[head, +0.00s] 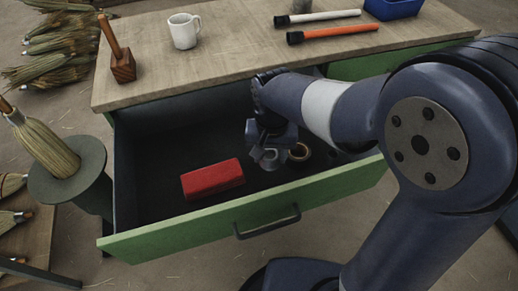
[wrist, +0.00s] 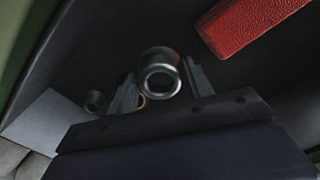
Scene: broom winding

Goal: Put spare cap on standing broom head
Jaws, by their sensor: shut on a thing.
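The spare cap is a grey metal ring-like cap (wrist: 160,60) with a round opening, between my fingers in the wrist view. My gripper (wrist: 164,82) is shut on it. In the head view my gripper (head: 268,152) is down inside the open drawer (head: 150,150), and the cap is hard to tell from the fingers there. The standing broom head (head: 45,147), pale bristles pointing down, stands on a round dark stand (head: 70,187) at the left, well apart from my gripper.
On the bench (head: 230,50) are a white mug (head: 184,31), a wooden block with a handle (head: 122,66), and an orange-handled rod (head: 335,31).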

